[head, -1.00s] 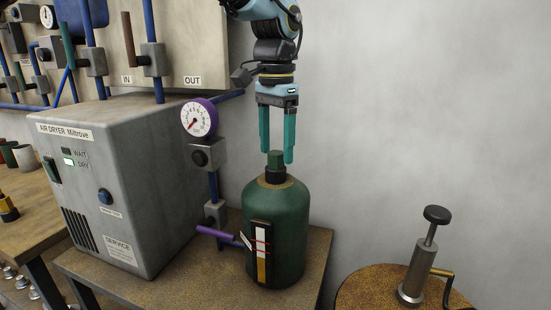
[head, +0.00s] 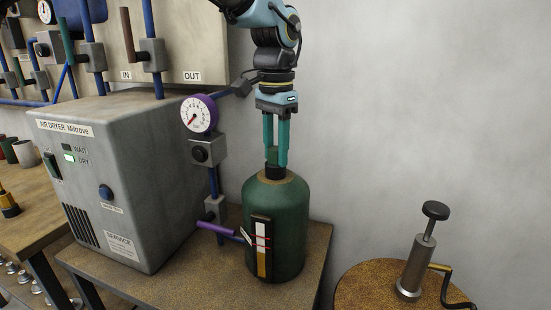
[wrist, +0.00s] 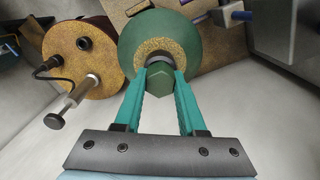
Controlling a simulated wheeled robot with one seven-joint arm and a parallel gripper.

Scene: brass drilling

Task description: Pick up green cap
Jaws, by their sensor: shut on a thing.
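The green cap (head: 271,156) sits on the black neck at the top of the dark green bottle (head: 290,215). My gripper (head: 276,160) points down over the bottle, its teal fingers shut on the cap, which they partly hide in the head view. In the wrist view the cap (wrist: 158,82) shows its hexagonal top between the two fingertips (wrist: 160,75). The bottle's shoulder (wrist: 150,28) and its tan ring lie beyond it.
The bottle stands upright on a brown table (head: 317,250) beside the grey air dryer (head: 120,175). A purple-rimmed gauge (head: 199,114) on a blue pipe is close at left. A round brown stand (head: 365,278) with a hand pump (head: 418,262) is at right. The wall side is clear.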

